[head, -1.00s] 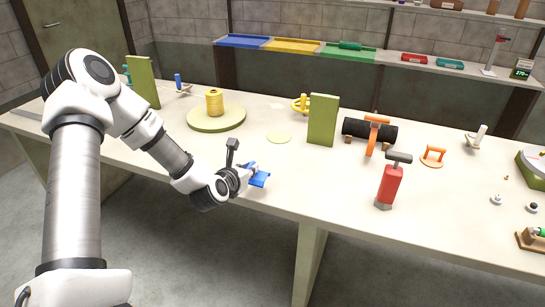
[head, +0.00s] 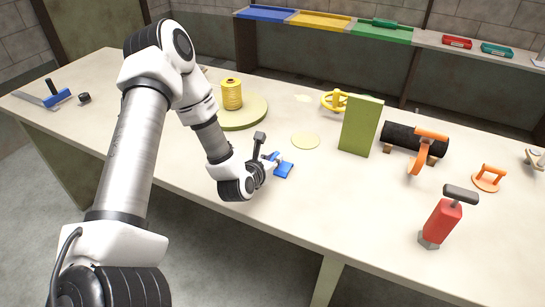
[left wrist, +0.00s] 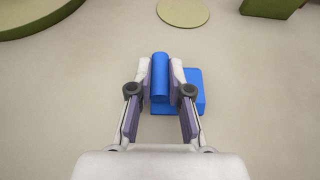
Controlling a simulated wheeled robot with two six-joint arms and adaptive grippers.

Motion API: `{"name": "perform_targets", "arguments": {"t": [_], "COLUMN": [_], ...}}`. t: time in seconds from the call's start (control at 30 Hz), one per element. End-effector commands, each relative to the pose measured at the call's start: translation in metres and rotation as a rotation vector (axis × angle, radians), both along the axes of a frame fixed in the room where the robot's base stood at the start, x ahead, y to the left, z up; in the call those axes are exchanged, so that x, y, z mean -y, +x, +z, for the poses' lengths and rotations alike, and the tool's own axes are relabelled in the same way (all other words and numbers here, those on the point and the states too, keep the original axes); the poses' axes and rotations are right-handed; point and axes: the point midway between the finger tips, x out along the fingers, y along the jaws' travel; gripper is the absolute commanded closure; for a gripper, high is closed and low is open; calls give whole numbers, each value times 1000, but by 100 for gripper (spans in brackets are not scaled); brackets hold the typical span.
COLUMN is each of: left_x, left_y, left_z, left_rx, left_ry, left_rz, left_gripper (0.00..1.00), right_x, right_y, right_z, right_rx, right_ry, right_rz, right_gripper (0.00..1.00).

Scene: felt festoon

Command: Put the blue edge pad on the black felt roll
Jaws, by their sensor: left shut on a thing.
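The blue edge pad (head: 284,170) is a flat blue block with a rounded blue grip, near the front edge of the table. My left gripper (head: 271,162) is at it. In the left wrist view the fingers of my left gripper (left wrist: 160,75) are shut on the rounded grip, and the flat part of the edge pad (left wrist: 192,92) shows beneath and to the right. I cannot tell whether the pad touches the table. The black felt roll (head: 399,137) lies on small wooden blocks to the right, behind an orange curved tool. My right gripper is out of view.
A green upright block (head: 361,125) stands between the pad and the roll. A red tool with a dark handle (head: 442,222) stands front right. An orange handle on a disc (head: 488,178) is right of the roll. A pale green disc (head: 305,141) lies flat behind the pad.

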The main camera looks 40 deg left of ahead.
Motion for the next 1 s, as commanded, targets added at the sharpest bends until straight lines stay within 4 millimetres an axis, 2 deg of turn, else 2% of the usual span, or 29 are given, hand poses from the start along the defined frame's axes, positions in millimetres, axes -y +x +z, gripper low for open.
{"name": "perform_targets", "arguments": {"t": [0.07,0.1,0.13,0.17,0.47,0.57,0.67,0.93,1.0], "left_x": [0,0,0,0,0,2,6,22,23], "left_y": [0,0,0,0,-1,-8,-24,-80,-87], "left_z": [2,2,2,2,2,5,11,37,49], "left_rx": [1,0,0,0,0,0,0,2,-7], "left_ry": [0,0,0,0,-1,-4,-6,-8,6], "left_rz": [0,0,0,0,0,2,2,3,0], "left_gripper": [100,72,61,57,57,57,57,57,57], "right_x": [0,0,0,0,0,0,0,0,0], "right_y": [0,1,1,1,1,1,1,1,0], "right_z": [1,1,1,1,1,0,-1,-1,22], "right_rx": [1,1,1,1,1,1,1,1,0], "right_ry": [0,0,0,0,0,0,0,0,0], "right_rz": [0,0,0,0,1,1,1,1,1], "right_gripper": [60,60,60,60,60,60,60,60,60]}}
